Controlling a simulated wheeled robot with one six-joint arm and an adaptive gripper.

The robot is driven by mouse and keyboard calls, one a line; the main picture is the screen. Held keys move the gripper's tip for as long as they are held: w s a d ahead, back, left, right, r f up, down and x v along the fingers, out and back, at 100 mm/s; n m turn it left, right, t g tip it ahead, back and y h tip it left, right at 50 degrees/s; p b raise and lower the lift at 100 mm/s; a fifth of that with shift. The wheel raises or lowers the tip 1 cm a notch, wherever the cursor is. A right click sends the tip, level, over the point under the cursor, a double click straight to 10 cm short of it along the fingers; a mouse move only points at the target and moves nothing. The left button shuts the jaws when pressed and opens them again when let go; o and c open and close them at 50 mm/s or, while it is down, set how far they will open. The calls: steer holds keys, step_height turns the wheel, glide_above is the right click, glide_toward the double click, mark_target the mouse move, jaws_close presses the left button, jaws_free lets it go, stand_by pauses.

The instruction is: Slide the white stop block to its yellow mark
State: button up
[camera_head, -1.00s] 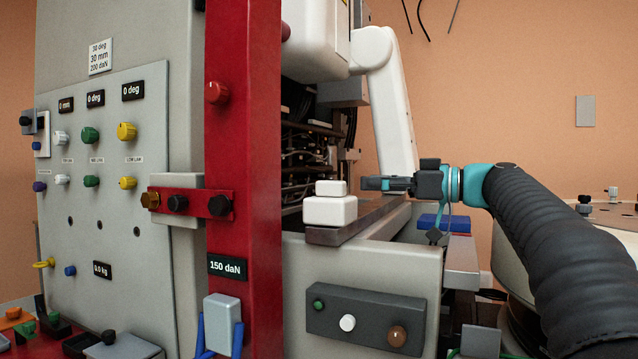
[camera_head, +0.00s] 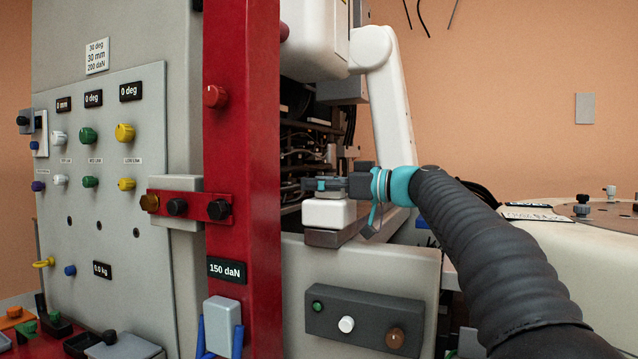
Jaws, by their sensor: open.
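The white stop block (camera_head: 328,213) sits on the near end of a dark rail (camera_head: 332,238), right of the red column. Its wide lower part shows; its smaller upper part is mostly hidden behind my gripper. My gripper (camera_head: 322,184) is open and level, pointing left, with its fingers at the height of the upper part. Whether the fingers touch the block I cannot tell. I see no yellow mark on the rail.
The red column (camera_head: 243,130) stands close left of the block. A grey panel with a dark button box (camera_head: 365,318) is below the rail. A white machine arm (camera_head: 388,110) rises behind. Cables and dark machine parts fill the space behind the gripper.

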jaws_close()
steer(key=shift+w+d+r+p, duration=0.2)
steer(key=shift+w+p, duration=0.15)
steer(key=shift+w, duration=0.1)
steer(key=w+p, duration=0.1)
steer(key=w, duration=0.1)
steer(key=w+d+p, duration=0.1)
steer(key=shift+w+d+f, duration=0.1)
steer(key=shift+w+d, duration=0.1)
steer(key=shift+w, duration=0.2)
jaws_free()
